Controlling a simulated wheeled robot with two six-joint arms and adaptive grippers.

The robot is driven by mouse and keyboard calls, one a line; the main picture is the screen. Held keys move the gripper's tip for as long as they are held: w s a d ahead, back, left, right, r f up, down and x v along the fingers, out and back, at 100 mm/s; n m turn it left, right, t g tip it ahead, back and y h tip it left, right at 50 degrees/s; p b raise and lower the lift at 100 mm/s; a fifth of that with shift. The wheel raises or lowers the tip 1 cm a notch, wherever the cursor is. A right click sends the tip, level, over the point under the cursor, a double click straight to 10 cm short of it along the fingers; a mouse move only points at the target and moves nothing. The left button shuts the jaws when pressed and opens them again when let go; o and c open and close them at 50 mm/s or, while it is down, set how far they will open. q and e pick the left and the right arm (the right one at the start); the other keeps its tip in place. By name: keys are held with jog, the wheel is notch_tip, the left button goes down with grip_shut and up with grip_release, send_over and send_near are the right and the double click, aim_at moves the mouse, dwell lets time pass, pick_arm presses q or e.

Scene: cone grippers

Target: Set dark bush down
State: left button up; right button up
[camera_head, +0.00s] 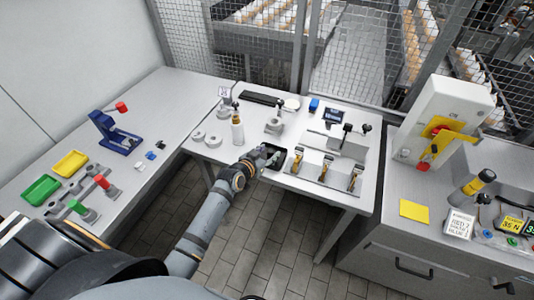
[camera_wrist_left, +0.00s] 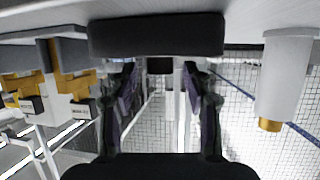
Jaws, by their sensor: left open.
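My left gripper (camera_head: 270,158) reaches in over the near edge of the middle table, at a black tray (camera_head: 278,149). In the left wrist view, which is upside down, its two fingers (camera_wrist_left: 160,72) are apart. A small dark piece (camera_wrist_left: 160,65), likely the dark bush, shows between the fingertips against the black tray (camera_wrist_left: 155,36). I cannot tell whether it touches the tray floor; neither finger visibly presses on it. In the head view the gripper hides it. My right gripper is not in view.
A fixture plate with yellow-marked clamps (camera_head: 326,167) lies to the right. Green (camera_head: 41,189) and yellow (camera_head: 70,164) bins sit on the left table.

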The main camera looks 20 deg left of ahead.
pick_arm(q)
jog(key=shift+r, duration=0.25)
jog(key=v, duration=1.2)
jog(key=shift+p, duration=0.35)
jog(key=s+a+f+n+g+y, duration=0.1)
jog(key=s+a+f+g, duration=0.15)
jog(key=f, duration=0.65)
jog(key=s+a+f+g+y, duration=0.1)
jog(key=s+a+f, duration=0.15)
jog(key=f, duration=0.65)
jog(key=s+a+f+n+g+y, duration=0.1)
jog(key=s+a+f+g, duration=0.15)
jog(key=f, duration=0.55)
jog(key=s+d+f+g, duration=0.1)
jog(key=s+f+g, duration=0.1)
jog(key=s+f, duration=0.5)
jog(key=s+f+g, duration=0.2)
jog(key=s+f, duration=0.5)
jog(key=s, duration=0.6)
jog(key=s+d+f+g, duration=0.1)
jog(key=s+f+g, duration=0.1)
jog(key=s+f, duration=0.5)
jog(key=s, duration=0.3)
jog(key=shift+s+d, duration=0.3)
jog(key=shift+d, duration=0.1)
